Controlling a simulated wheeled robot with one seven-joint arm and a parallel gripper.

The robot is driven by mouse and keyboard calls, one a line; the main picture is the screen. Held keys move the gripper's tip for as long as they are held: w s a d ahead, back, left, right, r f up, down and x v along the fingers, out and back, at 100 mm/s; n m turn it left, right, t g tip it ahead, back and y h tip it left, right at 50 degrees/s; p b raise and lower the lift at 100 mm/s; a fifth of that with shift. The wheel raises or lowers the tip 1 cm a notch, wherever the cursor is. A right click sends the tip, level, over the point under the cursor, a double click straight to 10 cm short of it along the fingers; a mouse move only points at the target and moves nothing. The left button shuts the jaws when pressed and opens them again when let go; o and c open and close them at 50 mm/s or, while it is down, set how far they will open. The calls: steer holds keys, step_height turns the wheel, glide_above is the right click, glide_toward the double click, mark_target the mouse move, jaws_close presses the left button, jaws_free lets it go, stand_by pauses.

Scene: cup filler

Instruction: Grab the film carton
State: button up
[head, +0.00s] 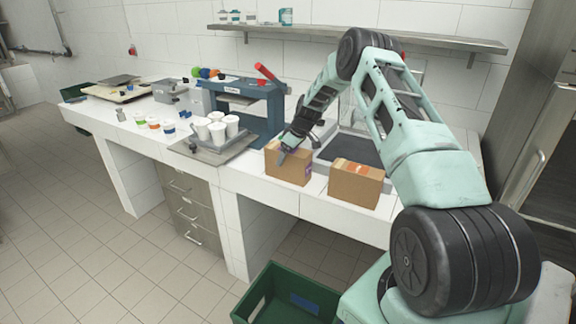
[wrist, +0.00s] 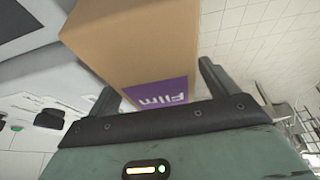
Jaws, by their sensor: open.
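The film carton (head: 290,170) is a brown cardboard box near the front edge of the white counter. In the wrist view the carton (wrist: 140,45) fills the upper middle, with a purple label reading "Film" facing the gripper. My gripper (head: 282,153) is at the carton's upper left side in the head view. In the wrist view my gripper (wrist: 159,88) is open, with one finger to each side of the carton's labelled end. I cannot tell whether either finger touches it.
A second carton with an orange label (head: 356,182) stands just right. White cups (head: 217,132) on a grey tray and a blue press-like machine (head: 250,105) are left. A dark flat plate (head: 350,147) lies behind. A green crate (head: 290,295) is on the floor.

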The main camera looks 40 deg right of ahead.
stand_by(0.4)
steer(key=c, duration=1.3)
steer(key=shift+o, duration=0.2)
